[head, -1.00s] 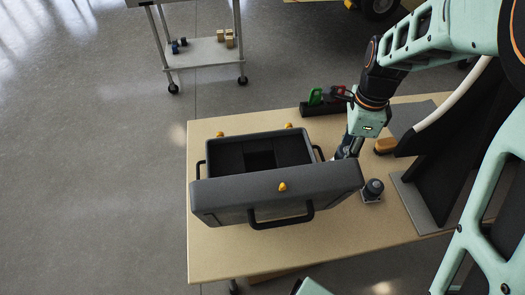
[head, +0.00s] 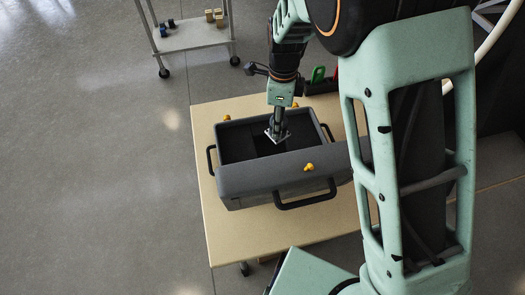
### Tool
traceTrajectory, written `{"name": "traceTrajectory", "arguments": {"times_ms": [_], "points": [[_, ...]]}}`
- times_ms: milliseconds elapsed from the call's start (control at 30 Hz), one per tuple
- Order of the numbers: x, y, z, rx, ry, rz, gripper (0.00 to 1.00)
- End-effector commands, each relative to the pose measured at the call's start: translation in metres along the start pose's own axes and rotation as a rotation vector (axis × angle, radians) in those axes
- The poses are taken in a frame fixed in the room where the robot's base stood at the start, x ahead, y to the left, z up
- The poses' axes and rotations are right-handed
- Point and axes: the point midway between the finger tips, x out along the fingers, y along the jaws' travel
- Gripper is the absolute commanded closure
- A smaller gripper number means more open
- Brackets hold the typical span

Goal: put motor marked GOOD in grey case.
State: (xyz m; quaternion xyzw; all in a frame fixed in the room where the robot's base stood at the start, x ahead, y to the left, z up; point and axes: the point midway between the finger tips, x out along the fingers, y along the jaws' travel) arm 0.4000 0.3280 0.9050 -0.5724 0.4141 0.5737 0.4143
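The grey case (head: 258,180) stands open on the table, with a dark foam insert (head: 236,146) inside. My gripper (head: 278,122) is over the case opening, pointing down. It appears shut on a motor (head: 277,135), a small dark body with a pale square flange at its lower end. The motor is over the dark recess in the foam; whether it touches the foam cannot be told. No GOOD marking can be read. The part of the table where another motor stood earlier is hidden behind my arm.
The wooden table (head: 232,236) has free room in front of the case. Yellow latches (head: 308,167) and black handles (head: 305,198) stick out from the case. A green-handled item (head: 318,74) lies behind it. A cart (head: 190,37) stands at the back left.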

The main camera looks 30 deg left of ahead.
Motion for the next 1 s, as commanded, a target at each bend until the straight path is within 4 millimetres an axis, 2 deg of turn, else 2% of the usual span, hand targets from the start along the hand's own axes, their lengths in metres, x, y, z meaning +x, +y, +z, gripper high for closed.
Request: {"name": "traceTrajectory", "arguments": {"times_ms": [233,500,733,900,1000], "points": [[0.009,-0.001,0.007,0.012,0.003,-0.001,1.00],[0.055,-0.001,0.007,0.012,0.003,0.000,1.00],[0.073,-0.001,0.007,0.013,0.002,0.000,1.00],[0.097,0.000,0.007,0.013,0.003,0.001,1.00],[0.104,-0.001,0.007,0.012,0.002,-0.001,1.00]]}}
